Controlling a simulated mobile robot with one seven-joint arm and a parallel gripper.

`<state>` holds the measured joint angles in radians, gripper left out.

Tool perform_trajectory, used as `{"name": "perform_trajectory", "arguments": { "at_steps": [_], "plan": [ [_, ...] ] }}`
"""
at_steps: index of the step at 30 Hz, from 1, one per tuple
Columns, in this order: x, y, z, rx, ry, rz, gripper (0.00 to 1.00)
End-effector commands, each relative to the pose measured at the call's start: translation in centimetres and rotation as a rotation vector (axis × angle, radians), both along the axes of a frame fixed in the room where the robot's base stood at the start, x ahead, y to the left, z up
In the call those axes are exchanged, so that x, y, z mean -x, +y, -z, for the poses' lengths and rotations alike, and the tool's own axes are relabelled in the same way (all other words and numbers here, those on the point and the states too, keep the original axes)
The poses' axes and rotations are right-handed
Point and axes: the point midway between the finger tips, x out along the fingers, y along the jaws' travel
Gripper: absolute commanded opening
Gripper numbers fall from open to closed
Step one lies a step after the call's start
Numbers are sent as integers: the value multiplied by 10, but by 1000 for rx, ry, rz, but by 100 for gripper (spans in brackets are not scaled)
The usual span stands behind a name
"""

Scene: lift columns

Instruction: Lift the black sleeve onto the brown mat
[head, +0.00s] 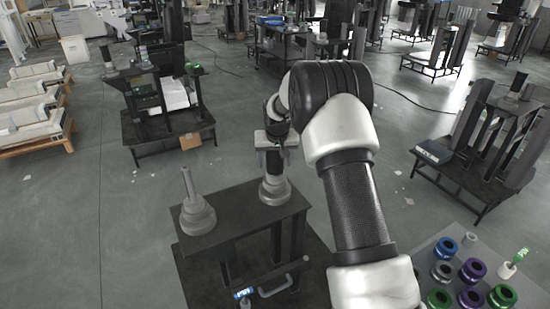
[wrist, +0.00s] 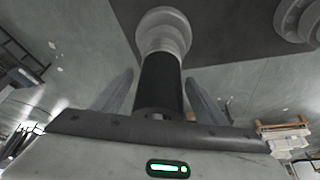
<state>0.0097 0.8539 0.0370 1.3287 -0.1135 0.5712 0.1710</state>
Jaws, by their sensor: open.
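The black sleeve (head: 274,163) stands upright on a round grey base (head: 275,188) at the right end of the dark lift table. In the wrist view the sleeve (wrist: 160,82) is a dark cylinder between my two fingers, with the light grey flange (wrist: 163,30) beyond it. My gripper (head: 276,141) is at the sleeve's upper part. Its fingers (wrist: 162,97) are open on either side of the sleeve, and contact cannot be told. I cannot make out a brown mat in either view.
A second grey stepped base with a thin post (head: 197,212) stands at the left of the table (head: 245,213). A tray of coloured rings (head: 455,245) is at the lower right. Other lift stands fill the background. Grey floor (head: 90,230) at left is clear.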

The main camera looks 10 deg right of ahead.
Motion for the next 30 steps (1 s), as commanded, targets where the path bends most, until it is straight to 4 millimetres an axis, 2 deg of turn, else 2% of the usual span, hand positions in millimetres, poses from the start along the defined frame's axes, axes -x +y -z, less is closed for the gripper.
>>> {"name": "perform_trajectory", "arguments": {
  "at_steps": [5, 6, 14, 23, 30],
  "plan": [
    [0, 0, 0, 0, -1, 0, 67],
    [0, 0, 0, 0, -1, 0, 63],
    [0, 0, 0, 0, -1, 0, 19],
    [-1, 0, -4, 0, -5, 0, 18],
    [-2, 0, -23, -1, -8, 1, 18]
  ]
}}
